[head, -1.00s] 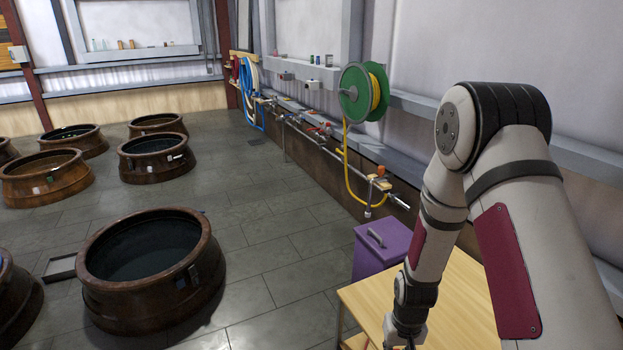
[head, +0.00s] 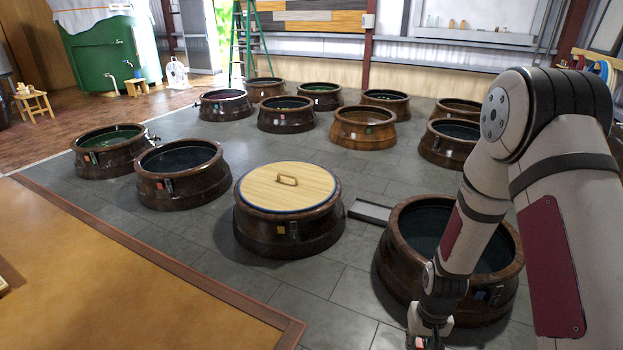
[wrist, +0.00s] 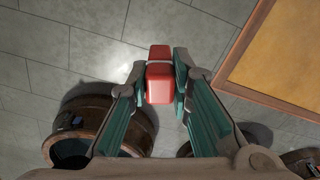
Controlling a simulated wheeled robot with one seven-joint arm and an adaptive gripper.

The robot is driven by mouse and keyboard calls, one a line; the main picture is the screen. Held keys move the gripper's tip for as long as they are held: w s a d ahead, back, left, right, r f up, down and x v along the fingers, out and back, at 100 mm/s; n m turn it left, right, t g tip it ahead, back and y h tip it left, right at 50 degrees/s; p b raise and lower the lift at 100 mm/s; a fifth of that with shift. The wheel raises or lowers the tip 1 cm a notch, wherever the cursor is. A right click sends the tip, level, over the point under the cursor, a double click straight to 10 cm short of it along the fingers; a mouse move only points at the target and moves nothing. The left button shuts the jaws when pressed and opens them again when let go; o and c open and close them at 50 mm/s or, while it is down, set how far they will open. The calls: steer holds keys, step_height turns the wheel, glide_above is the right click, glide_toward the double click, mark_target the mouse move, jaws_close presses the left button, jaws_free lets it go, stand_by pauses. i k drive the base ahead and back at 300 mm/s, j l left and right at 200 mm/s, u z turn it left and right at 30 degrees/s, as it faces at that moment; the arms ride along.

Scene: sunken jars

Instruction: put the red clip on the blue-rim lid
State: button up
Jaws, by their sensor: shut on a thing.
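The blue-rim lid (head: 312,184) is a round pale wooden disc with a handle and a thin blue edge. It lies on a brown jar in the middle of the head view. The red clip (wrist: 159,80) is between the two fingers of my gripper (wrist: 161,76) in the wrist view, with grey floor beyond it. My gripper is shut on it.
An open dark jar (head: 398,246) stands right of the lidded jar, behind my arm. Several other jars stand further back and left. A grey tray (head: 370,211) lies on the floor between. A tan platform (head: 90,290) with a wooden edge fills the lower left.

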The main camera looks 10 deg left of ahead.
mark_target(266, 177)
steer(key=i+j+u, duration=0.25)
steer(key=u, duration=0.2)
steer(key=i+j+u, duration=0.2)
steer(key=u, duration=0.2)
steer(key=i+j+u, duration=0.1)
steer(key=i+u, duration=0.55)
steer(key=u, duration=0.25)
steer(key=i+u, duration=0.4)
steer(key=i, duration=1.2)
steer(key=i+l+z, duration=0.1)
steer(key=i+z, duration=0.4)
steer(key=i, duration=0.35)
steer(key=i+j+z, duration=0.25)
steer(key=i+z, duration=0.25)
steer(key=i, duration=0.3)
steer(key=i+z, duration=0.8)
steer(key=z, duration=0.15)
steer(key=i+j+z, duration=0.3)
steer(key=z, duration=0.15)
steer(key=i+j+z, duration=0.1)
steer(key=i+z, duration=0.3)
steer(key=i+j+z, duration=0.15)
steer(key=z, duration=0.2)
steer(key=i+j+z, duration=0.4)
steer(key=k+l, duration=0.1)
